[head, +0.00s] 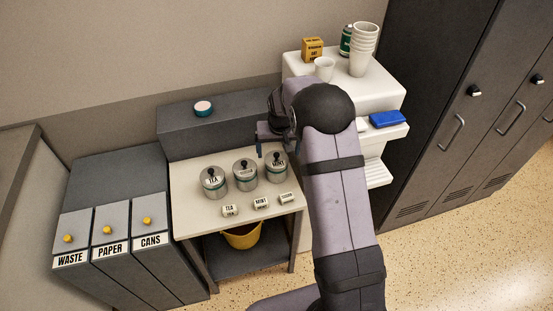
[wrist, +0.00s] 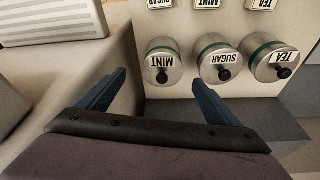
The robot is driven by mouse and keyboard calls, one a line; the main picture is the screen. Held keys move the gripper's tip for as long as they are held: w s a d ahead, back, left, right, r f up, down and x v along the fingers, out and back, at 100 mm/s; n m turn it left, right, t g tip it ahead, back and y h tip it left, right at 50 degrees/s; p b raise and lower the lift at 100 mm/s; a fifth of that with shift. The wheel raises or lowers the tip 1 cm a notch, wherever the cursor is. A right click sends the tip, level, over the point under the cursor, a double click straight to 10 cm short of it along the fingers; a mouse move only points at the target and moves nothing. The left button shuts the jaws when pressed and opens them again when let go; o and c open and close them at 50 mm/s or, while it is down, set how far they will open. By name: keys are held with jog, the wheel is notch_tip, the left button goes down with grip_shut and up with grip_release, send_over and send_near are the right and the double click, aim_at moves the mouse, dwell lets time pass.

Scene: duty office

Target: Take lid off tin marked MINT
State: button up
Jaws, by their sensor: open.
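The tin marked MINT (head: 277,167) is a round metal tin with a lid and black knob, the rightmost of three tins on the small table in the head view. In the wrist view the MINT tin (wrist: 160,73) is the leftmost, its lettering upside down, its lid on. My gripper (head: 270,143) is at the back of the table near this tin, partly hidden by my arm. In the wrist view my gripper (wrist: 160,77) has its blue fingers wide apart and empty, with the tin beyond and between the tips. I see no contact.
The SUGAR tin (head: 244,174) and TEA tin (head: 213,182) stand left of it. Small white labelled blocks (head: 261,203) line the table front. A grey raised ledge (head: 170,135) with a teal-rimmed round object (head: 203,108) is behind; a white unit (head: 385,100) stands right.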

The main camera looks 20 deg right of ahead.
aim_at(277, 155)
jog(key=shift+w+a+p+x, duration=0.1)
jog(key=shift+p+x, duration=0.5)
jog(key=shift+x, duration=0.7)
jog(key=shift+w+a+p+x, duration=0.15)
jog(key=shift+p+x, duration=0.4)
jog(key=shift+x, duration=0.75)
jog(key=c, duration=1.1)
